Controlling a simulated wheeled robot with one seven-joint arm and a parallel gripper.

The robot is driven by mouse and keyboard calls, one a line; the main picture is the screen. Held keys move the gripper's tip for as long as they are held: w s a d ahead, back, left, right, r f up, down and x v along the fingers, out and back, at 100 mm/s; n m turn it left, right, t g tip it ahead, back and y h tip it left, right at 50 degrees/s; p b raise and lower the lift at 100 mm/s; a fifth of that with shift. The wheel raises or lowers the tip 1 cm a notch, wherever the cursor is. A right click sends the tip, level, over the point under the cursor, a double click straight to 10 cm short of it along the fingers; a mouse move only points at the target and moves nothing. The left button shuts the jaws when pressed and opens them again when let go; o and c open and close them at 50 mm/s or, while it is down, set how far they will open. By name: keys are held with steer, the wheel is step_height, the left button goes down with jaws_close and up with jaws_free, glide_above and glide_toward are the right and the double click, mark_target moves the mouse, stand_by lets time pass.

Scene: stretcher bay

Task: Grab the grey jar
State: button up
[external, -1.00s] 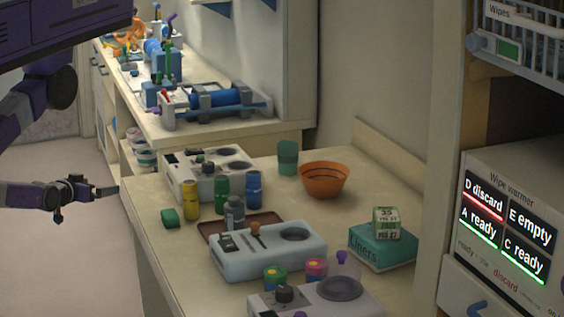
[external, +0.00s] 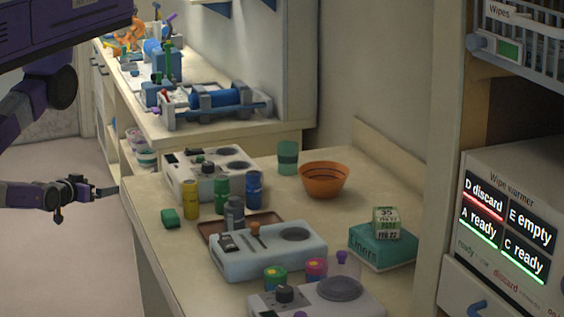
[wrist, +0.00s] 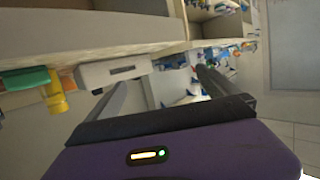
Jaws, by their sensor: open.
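The grey jar (external: 235,211) stands upright on the counter at the near edge of a brown tray (external: 212,233), behind the pale blue device. It is small, with a narrower top. My gripper (external: 112,191) is at the left, just off the counter's left edge, well apart from the jar. In the wrist view my gripper (wrist: 160,82) has its two fingers spread with nothing held between them. I cannot make out the grey jar in the wrist view.
A yellow jar (external: 190,199), a green jar (external: 222,194) and a blue jar (external: 254,189) stand close behind the grey jar. A green block (external: 170,218) lies left. A pale blue device (external: 268,255) is in front. An orange bowl (external: 324,180) stands farther right.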

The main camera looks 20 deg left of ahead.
stand_by(0.3)
steer(key=c, duration=0.6)
